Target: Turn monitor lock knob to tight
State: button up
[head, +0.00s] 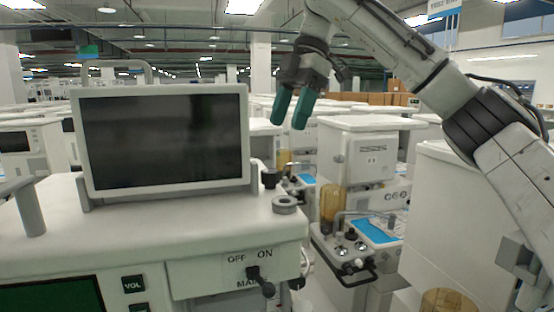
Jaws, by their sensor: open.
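A monitor (165,138) with a dark screen and pale frame stands on top of the near white cart (150,232). A small black knob (269,179) sits beside the monitor's lower right corner. A grey round ring-like part (285,205) lies on the cart top just in front of it. I cannot tell from its markings whether the black knob is the lock knob or how tight it is. My gripper (289,126) has two teal fingers pointing down, open and empty. It shows above and slightly right of the black knob in the picture, apart from it.
A black main switch (260,280) with OFF and ON labels is on the cart's front. A grey post (30,208) rises at the left. Another white cart (360,145) with an amber canister (333,203) and a blue pad (375,231) stands behind at right.

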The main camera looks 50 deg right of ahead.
aim_at(270, 170)
jog(key=x, duration=1)
jog(key=shift+f, duration=0.15)
jog(key=c, duration=1)
